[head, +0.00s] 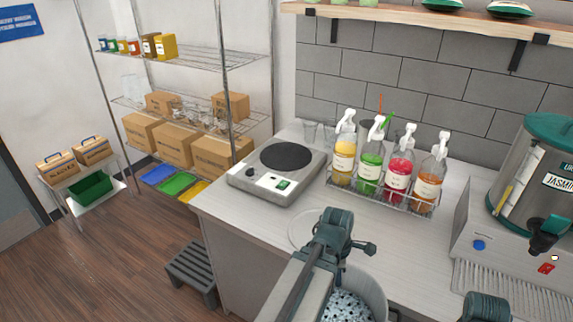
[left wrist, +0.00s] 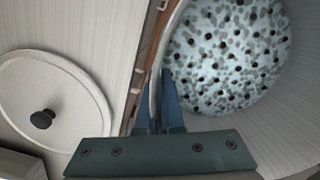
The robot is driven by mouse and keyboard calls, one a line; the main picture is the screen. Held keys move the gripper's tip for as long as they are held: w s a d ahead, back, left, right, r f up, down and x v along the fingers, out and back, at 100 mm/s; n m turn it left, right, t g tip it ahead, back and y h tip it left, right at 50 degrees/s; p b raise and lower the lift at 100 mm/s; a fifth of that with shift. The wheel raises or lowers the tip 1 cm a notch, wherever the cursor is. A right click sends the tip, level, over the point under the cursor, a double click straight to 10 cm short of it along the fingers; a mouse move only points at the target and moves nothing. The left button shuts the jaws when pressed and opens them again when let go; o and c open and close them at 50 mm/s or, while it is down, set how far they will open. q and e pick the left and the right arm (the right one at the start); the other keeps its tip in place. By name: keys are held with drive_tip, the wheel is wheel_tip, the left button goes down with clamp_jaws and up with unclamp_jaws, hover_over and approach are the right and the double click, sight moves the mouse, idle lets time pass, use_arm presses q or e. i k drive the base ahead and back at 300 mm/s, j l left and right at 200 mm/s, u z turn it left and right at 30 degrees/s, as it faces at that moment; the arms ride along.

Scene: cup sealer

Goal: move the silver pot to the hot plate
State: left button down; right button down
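The silver pot (head: 378,291) stands on the counter at the bottom of the head view, partly hidden by my left arm. It holds speckled dark pearls in pale liquid. In the left wrist view its wall (left wrist: 297,105) curves around the contents. My left gripper (left wrist: 158,105) is at the pot's left edge, with its blue fingers close on either side of the rim, and looks shut on it. The hot plate (head: 285,157), a grey box with a bare black disc, sits at the counter's left end.
A pale round lid with a black knob (left wrist: 42,118) lies left of the pot. A wire rack (head: 383,198) of several pump bottles stands behind the pot, right of the hot plate. A drink dispenser (head: 508,213) stands at the right. Counter between lid and hot plate is mostly clear.

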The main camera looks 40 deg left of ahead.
sight(285, 155)
drive_tip(key=j+z, duration=0.15)
drive_tip(key=z, duration=0.45)
drive_tip(key=k+j+z, duration=0.15)
drive_tip(key=j, duration=0.15)
drive_tip(key=k+j+z, duration=0.25)
drive_tip(key=j, duration=0.3)
drive_tip(key=k+j+z, duration=0.1)
drive_tip(key=k+j, duration=0.25)
drive_tip(key=k+j+z, duration=0.1)
drive_tip(key=k+j, duration=0.6)
drive_tip(key=j, duration=0.15)
drive_tip(key=k+j, duration=0.4)
drive_tip(key=j, duration=0.2)
drive_tip(key=k+j+z, duration=0.1)
drive_tip(key=k+j, duration=0.35)
drive_tip(key=j, duration=0.15)
